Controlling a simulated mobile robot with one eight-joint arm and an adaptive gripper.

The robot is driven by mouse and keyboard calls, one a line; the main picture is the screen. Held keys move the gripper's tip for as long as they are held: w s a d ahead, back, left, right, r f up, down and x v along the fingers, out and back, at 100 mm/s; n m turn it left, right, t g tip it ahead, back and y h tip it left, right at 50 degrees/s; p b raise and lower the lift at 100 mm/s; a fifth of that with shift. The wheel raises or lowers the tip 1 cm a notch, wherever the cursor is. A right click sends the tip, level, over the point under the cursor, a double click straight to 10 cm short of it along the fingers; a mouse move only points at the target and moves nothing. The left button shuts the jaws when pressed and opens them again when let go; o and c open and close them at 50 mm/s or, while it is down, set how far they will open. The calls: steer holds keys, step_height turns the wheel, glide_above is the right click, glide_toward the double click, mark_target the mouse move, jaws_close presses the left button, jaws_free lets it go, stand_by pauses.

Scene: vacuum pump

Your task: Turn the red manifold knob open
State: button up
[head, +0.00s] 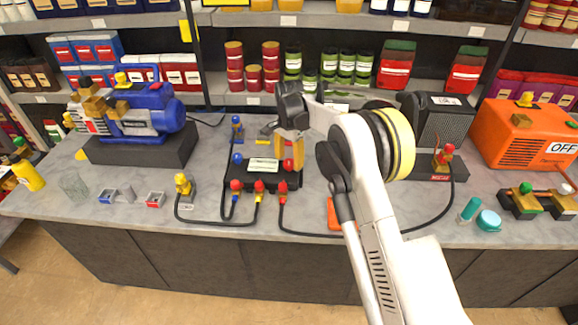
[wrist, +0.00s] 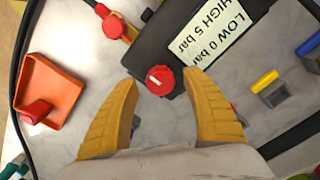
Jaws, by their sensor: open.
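The red manifold knob (wrist: 160,80) is round with a white line on its top, seen between my fingertips in the wrist view. It sits at the end of the dark manifold block (wrist: 165,42), beside a white label reading HIGH 5 bar, LOW 0 bar (wrist: 222,30). In the head view the knob (head: 288,165) shows at the block's right side, partly behind my finger. My gripper (wrist: 159,76) has its yellow fingers open, one on each side of the knob. I cannot tell whether they touch it. My gripper (head: 291,156) points down over the block in the head view.
Red hose fittings (head: 259,187) and black hoses line the block's front. An orange tray (wrist: 62,80) lies to the left in the wrist view. A blue pump (head: 145,115) stands at left; an orange machine (head: 515,135) marked OFF stands at right.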

steer(key=shift+f, duration=0.9)
steer(key=c, duration=1.2)
